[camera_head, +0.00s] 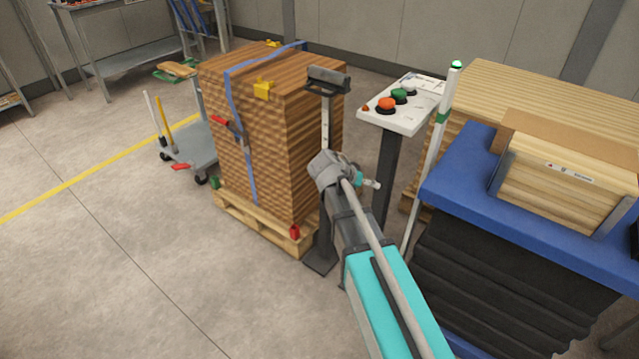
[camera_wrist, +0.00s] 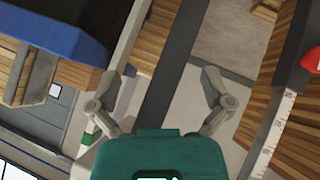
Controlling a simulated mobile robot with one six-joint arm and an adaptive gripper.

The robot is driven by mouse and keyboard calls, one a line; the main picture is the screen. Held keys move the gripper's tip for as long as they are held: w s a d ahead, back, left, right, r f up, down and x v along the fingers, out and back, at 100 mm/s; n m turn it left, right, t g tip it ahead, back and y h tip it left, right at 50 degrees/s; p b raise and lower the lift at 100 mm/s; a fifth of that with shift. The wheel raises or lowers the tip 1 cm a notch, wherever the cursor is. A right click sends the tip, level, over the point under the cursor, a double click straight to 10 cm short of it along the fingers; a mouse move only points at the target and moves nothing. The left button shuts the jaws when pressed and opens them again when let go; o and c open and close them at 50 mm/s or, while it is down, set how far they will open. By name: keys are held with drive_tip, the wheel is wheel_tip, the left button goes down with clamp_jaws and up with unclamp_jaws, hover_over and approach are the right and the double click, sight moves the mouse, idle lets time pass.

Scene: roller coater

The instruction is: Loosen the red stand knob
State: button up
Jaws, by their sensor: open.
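A stand (camera_head: 326,122) with a dark head and a ruled scale rises beside the wrapped block stack in the head view. Its ruled post (camera_wrist: 268,145) shows at the lower right of the wrist view. A red knob (camera_wrist: 312,61) is cut off at the right edge of the wrist view, beside that post. In the head view my arm covers the stand's middle, and I cannot make out the knob there. My gripper (camera_head: 372,184) is open and empty, just right of the stand. In the wrist view my gripper (camera_wrist: 168,82) has its fingers wide apart, with the knob well to their right.
A control panel (camera_head: 404,103) on a dark post (camera_wrist: 165,95) stands close to my gripper. A blue-topped lift table (camera_head: 468,190) with a wooden box is at the right. The block stack (camera_head: 270,140) sits on a pallet at the left. Floor is clear at lower left.

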drive_tip(key=w+a+f+m+t+h+b, duration=0.1)
drive_tip(key=w+a+f+t+b, duration=0.3)
drive_tip(key=a+b, duration=0.7)
drive_tip(key=w+a+f+m+t+h+b, duration=0.1)
drive_tip(key=w+a+f+t+b, duration=0.4)
drive_tip(key=a+f+b, duration=0.5)
drive_tip(key=w+b, duration=0.2)
drive_tip(key=b, duration=0.2)
drive_tip(key=shift+w+a+f+t+h, duration=0.15)
drive_tip(key=shift+w+a+t+h, duration=0.15)
drive_tip(key=shift+w+a, duration=0.1)
drive_tip(key=shift+w+d, duration=0.1)
drive_tip(key=shift+d, duration=0.05)
drive_tip(key=x, duration=1.3)
drive_tip(key=shift+w+d, duration=0.15)
drive_tip(key=shift+w, duration=0.1)
drive_tip(key=c, duration=1.1)
